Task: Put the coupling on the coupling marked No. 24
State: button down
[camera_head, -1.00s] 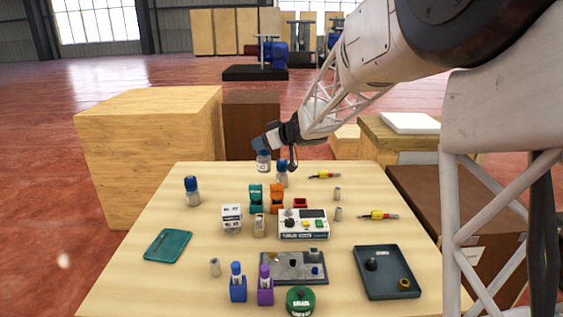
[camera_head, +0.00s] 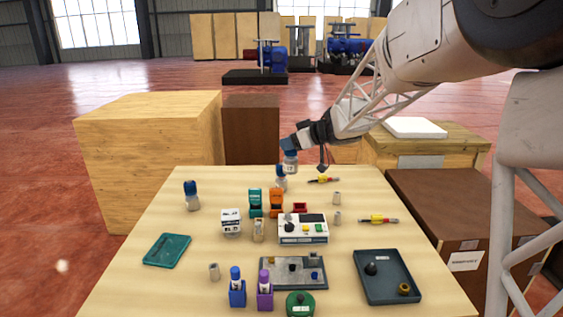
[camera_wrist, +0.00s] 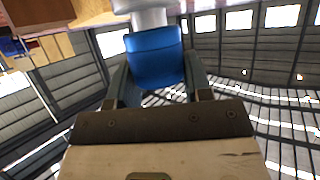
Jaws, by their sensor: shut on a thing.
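My gripper (camera_head: 291,146) is shut on a blue-topped piece with a pale, marked body (camera_head: 290,168), at the far side of the table. The wrist view shows its blue part (camera_wrist: 155,57) between the fingers and a whitish part beyond. Its marking is too small to read. In the head view it partly overlaps a similar blue-topped piece (camera_head: 281,183) standing on the table; I cannot tell whether they touch. Another such piece (camera_head: 191,195) stands upright at the left. I cannot make out a No. 24 on any piece.
A teal dispenser (camera_head: 255,203), an orange one (camera_head: 276,203) and a white device (camera_head: 303,229) stand mid-table. A teal tray (camera_head: 167,250) lies left, a dark tray (camera_head: 385,290) right.

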jog(key=w+a+f, duration=0.1)
jog(key=w+a, duration=0.1)
jog(key=w, duration=1.3)
jog(key=shift+w+a+f, duration=0.2)
jog(key=shift+w+a, duration=0.1)
jog(key=shift+w, duration=0.1)
jog(key=shift+f, duration=1.75)
jog(key=shift+f, duration=0.15)
jog(key=c, duration=0.5)
grip_release()
jog(key=shift+c, duration=0.2)
jog(key=v, duration=1.2)
